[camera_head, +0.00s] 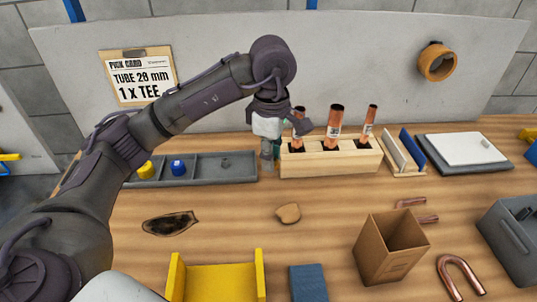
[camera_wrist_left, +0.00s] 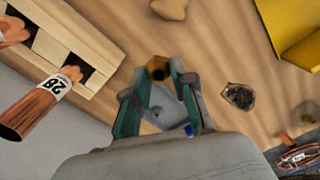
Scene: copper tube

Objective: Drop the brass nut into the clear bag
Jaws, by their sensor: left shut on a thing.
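My left gripper (camera_head: 268,158) hangs pointing down beside the left end of the wooden rack, near the right end of the grey tray. In the left wrist view its teal fingers (camera_wrist_left: 158,82) are shut on the brass nut (camera_wrist_left: 158,68), which sits at the fingertips. The nut cannot be made out in the head view. A flat, dark, see-through-looking item (camera_head: 170,223) lies on the table left of centre. It also shows in the left wrist view (camera_wrist_left: 238,96). It may be the clear bag, but I cannot tell for certain. My right gripper is out of view.
The wooden rack (camera_head: 330,166) holds three upright copper tubes. The grey tray (camera_head: 225,168) holds yellow and blue caps. A tan piece (camera_head: 288,213), yellow holder (camera_head: 215,283), blue block (camera_head: 308,283) and open cardboard box (camera_head: 390,248) stand nearer. Bare table lies around the dark item.

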